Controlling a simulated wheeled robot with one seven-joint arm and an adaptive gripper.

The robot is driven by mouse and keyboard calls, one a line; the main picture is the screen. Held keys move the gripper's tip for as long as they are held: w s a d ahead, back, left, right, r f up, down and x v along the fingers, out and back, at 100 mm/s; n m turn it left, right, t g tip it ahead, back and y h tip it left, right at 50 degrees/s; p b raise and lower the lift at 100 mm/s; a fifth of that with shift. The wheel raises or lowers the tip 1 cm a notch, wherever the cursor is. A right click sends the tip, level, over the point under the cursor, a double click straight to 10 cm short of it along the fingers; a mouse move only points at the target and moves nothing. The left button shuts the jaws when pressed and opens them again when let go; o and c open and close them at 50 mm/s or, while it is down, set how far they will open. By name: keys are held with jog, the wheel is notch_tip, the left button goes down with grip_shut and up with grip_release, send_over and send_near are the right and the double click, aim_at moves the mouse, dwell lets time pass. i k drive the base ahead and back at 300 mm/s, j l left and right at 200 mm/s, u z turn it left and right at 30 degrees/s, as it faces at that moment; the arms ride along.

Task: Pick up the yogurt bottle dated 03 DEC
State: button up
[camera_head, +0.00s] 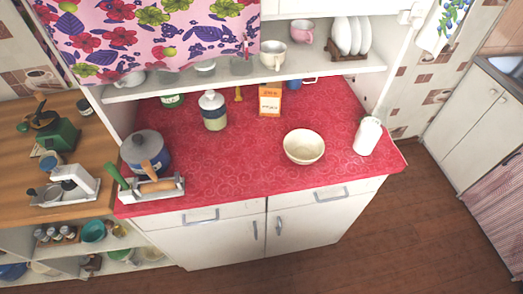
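A plain white bottle (368,136) stands upright near the right end of the red counter (243,167). It may be a yogurt bottle, but no date can be read on it. A container with a grey lid and a pale green lower part (214,112) stands towards the back, left of the middle; no date is legible on it either. I cannot tell which thing, if any, carries 03 DEC. My gripper is not in view.
A cream bowl (304,147) sits left of the white bottle. An orange and white carton (270,100) stands at the back. A blue pot (147,155) and a rack with a rolling pin (151,191) fill the left end. A shelf (330,69) overhangs the back. The front middle is clear.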

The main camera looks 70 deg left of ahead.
aim_at(374, 125)
jog(key=u, duration=2.15)
